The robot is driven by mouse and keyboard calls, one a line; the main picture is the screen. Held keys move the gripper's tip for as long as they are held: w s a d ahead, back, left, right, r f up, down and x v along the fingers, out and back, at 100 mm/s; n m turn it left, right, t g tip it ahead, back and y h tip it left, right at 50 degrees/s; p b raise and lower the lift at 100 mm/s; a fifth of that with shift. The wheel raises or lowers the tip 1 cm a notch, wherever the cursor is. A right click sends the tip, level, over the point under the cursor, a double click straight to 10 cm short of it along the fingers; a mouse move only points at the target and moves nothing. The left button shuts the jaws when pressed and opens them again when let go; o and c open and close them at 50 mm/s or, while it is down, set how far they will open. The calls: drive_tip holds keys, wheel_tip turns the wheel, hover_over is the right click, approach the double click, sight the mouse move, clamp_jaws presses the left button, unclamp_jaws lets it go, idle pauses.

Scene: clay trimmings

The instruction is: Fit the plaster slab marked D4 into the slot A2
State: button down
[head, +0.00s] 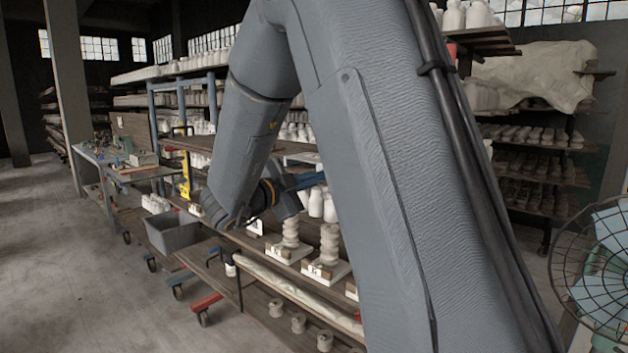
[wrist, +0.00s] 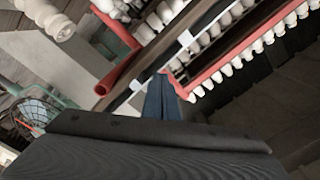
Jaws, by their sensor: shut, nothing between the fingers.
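My gripper (wrist: 161,98) shows in the wrist view as dark blue-grey fingers close together, shut with nothing between them. In the head view my own arm fills the middle and right of the picture, and its wrist end hangs over the lower shelf rack. Pale slabs (head: 284,252) with ridged, screw-like white pieces standing on them sit on a shelf there. Small tags on them are too small to read for certain. I cannot make out a slab marked D4 or a slot marked A2 in either view.
Shelves of white bottles and a wire-guarded fan (head: 598,262) are at the right. Red rails (wrist: 118,70) cross the wrist view. The concrete floor at left is open.

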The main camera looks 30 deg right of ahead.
drive_tip(key=shift+b+x, duration=0.4)
drive_tip(key=shift+x, duration=3.2)
idle(0.5)
drive_tip(key=shift+a, duration=0.2)
drive_tip(key=b+v, duration=0.2)
drive_tip(key=v, duration=0.8)
